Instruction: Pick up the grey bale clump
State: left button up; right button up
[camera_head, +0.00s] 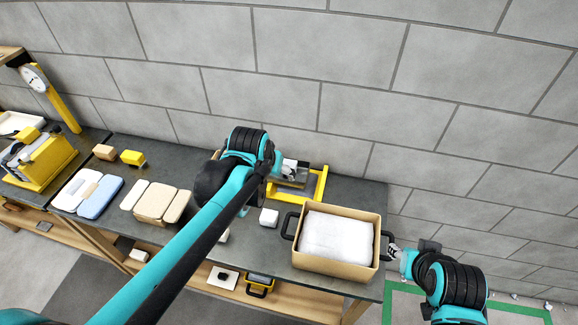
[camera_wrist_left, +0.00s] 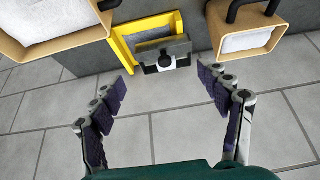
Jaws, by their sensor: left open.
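My left gripper (camera_head: 290,169) is over the back of the bench, beside a yellow frame (camera_head: 321,184). In the left wrist view its fingers (camera_wrist_left: 163,77) are spread wide with nothing between them. Ahead of them is the yellow frame (camera_wrist_left: 122,45) with a grey block bearing a black knob (camera_wrist_left: 166,54) at its edge. A grey patch shows inside the frame. I cannot tell for sure which grey thing is the bale clump; the arm partly hides this area in the head view. My right gripper (camera_head: 394,249) is beside the box's right handle; its opening is unclear.
A tan box (camera_head: 335,265) with black handles and white filling stands at the bench's right end. A small white block (camera_head: 269,217) lies left of it. Pale and blue pads (camera_head: 98,206) and a yellow scale (camera_head: 62,107) are further left. The grey wall is close behind.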

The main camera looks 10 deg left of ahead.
pick_arm(q)
jog(key=w+f, duration=0.4)
jog(key=w, duration=0.6)
jog(key=g+p, duration=0.1)
send_near(289, 164)
jog(key=shift+x, duration=0.95)
jog(key=x, duration=0.3)
jog(key=shift+w+a+f+b, duration=0.1)
jog(key=shift+w+f+b, duration=0.15)
jog(key=shift+b, duration=0.05)
jog(key=b+x, duration=0.2)
jog(key=x, duration=0.3)
jog(key=shift+f, duration=0.2)
jog(key=shift+s+r, duration=0.1)
jog(key=shift+c, duration=0.6)
jog(key=c, duration=1)
jog(key=shift+r, duration=0.1)
